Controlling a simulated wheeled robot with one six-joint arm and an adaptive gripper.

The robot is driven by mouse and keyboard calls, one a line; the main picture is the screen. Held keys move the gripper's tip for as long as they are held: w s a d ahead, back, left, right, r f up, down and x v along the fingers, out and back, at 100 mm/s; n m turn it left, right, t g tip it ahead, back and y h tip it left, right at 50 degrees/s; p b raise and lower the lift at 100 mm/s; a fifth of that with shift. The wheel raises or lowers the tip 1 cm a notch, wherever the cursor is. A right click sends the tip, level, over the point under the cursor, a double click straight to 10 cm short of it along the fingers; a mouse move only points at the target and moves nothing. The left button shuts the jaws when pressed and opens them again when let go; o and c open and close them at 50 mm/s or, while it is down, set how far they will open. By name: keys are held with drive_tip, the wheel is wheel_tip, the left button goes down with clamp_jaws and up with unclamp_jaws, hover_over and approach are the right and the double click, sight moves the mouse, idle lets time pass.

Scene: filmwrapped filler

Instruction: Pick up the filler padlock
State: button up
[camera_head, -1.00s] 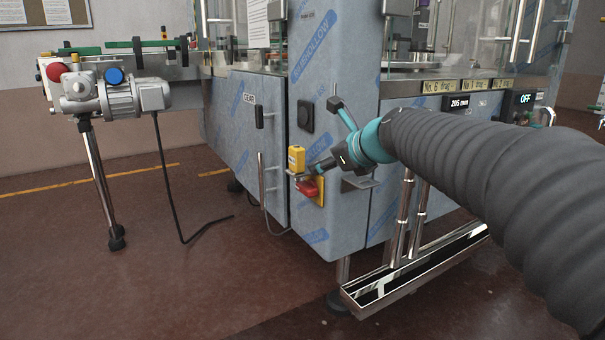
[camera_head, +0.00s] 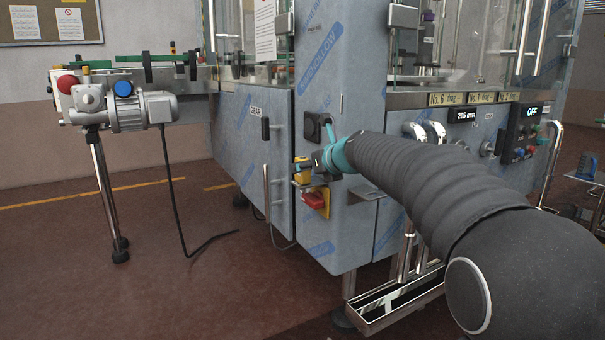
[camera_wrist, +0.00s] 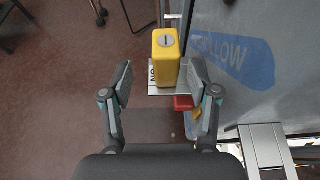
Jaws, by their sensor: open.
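The filler padlock (camera_wrist: 165,55) is a yellow block with a keyhole on its upper face. In the wrist view it stands between the fingers of my open gripper (camera_wrist: 161,80), with a gap to each pad visible. It rests at a grey plate with black lettering. In the head view the padlock (camera_head: 301,163) is partly hidden behind my gripper (camera_head: 316,161), just above a red switch (camera_head: 315,200) on a yellow plate. The red part (camera_wrist: 183,102) also shows below the padlock in the wrist view.
The filler's film-wrapped cabinet (camera_head: 340,225) stands close beside my gripper. A vertical door handle (camera_head: 267,187) is to the left, and a metal drip tray (camera_head: 385,305) is low at the front. Open floor (camera_head: 150,270) lies left.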

drive_tip(key=x, duration=0.5)
drive_tip(key=shift+w+d, duration=0.2)
drive_tip(key=shift+d, duration=0.1)
clamp_jaws()
